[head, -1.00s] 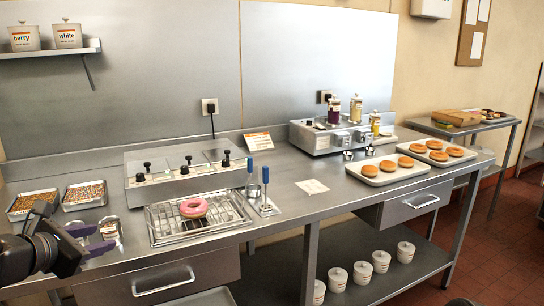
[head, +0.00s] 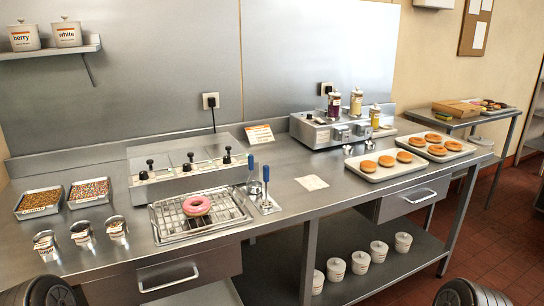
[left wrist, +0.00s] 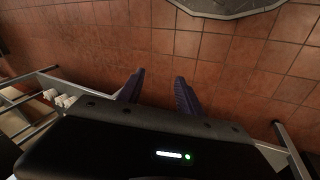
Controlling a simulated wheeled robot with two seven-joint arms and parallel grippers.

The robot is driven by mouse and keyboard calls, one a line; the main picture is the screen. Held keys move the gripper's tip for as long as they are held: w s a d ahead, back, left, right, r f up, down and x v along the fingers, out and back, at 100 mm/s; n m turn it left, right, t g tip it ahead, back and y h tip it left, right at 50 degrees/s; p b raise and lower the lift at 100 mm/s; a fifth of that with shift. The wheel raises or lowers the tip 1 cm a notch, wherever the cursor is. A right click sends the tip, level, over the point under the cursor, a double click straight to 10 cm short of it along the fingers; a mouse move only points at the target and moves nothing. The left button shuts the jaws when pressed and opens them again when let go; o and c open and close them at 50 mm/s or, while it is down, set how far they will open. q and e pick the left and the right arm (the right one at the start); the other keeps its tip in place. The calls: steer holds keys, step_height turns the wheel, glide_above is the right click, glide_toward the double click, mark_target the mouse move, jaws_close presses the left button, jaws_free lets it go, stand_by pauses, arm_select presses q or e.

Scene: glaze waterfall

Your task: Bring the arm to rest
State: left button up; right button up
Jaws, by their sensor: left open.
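My left gripper (left wrist: 158,86) shows in the left wrist view, its two purple fingers apart with nothing between them. It hangs over bare red floor tiles. In the head view no gripper shows; only dark rounded parts of my own arms stand at the bottom left and bottom right corners. A pink-glazed doughnut (head: 197,205) lies on the wire rack (head: 172,228) on the steel counter (head: 300,170), clear of my arms. My right gripper is out of both views.
Three small labelled cups (head: 81,235) stand at the counter's left front, with sprinkle trays (head: 38,203) behind them. Trays of plain doughnuts (head: 385,163) lie to the right. Lidded pots (head: 361,262) sit on the lower shelf. The floor (left wrist: 220,75) below my left gripper is clear.

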arm_select(q)
steer(key=s+d+f+m+g, duration=0.1)
steer(key=s+d+g, duration=0.1)
steer(key=s+d, duration=0.2)
steer(key=s+p, duration=0.1)
steer(key=s, duration=0.2)
steer(key=shift+s+d+f+h, duration=0.15)
steer(key=shift+d+h, duration=0.15)
stand_by(0.7)
